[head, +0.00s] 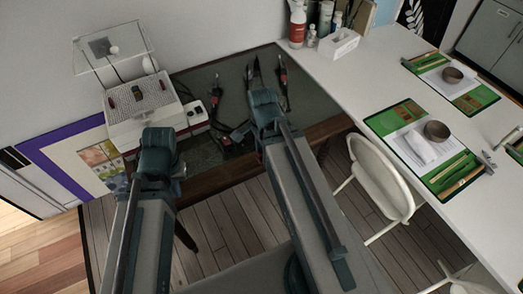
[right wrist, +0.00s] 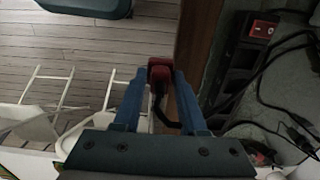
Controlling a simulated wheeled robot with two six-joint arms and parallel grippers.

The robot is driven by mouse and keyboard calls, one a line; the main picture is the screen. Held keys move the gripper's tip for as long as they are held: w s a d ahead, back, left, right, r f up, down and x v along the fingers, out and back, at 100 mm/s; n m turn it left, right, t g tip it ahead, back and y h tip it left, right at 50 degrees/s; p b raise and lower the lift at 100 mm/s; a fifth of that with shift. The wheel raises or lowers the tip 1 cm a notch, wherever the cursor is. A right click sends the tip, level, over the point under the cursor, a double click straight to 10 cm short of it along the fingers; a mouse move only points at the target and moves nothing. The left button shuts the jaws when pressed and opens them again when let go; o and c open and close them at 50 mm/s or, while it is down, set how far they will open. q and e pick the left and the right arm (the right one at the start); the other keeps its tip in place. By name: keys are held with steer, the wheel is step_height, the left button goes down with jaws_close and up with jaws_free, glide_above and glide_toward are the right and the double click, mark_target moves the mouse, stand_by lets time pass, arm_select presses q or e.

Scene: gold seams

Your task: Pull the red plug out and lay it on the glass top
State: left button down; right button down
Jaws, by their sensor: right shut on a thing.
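The red plug (right wrist: 160,70) is between the fingertips of my right gripper (right wrist: 159,80) in the right wrist view. A black cord (right wrist: 160,112) curves away from it. The plug is apart from the black power strip (right wrist: 234,72), which lies to its right with a red switch at one end. The glass top (head: 212,78) is the dark green surface in the head view. My left gripper (head: 160,152) is left of the right arm near the table's front; its fingers are hidden.
A white machine (head: 143,108) with a clear raised lid stands left of the glass top. Red-handled tools (head: 282,78) lie at its back. Cables lie near the strip. A white table (head: 345,80) with place settings and a white chair (head: 382,180) are right.

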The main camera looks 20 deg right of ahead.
steer(key=shift+r+p, duration=2.15)
steer(key=shift+r, duration=0.2)
steer(key=shift+f, duration=0.15)
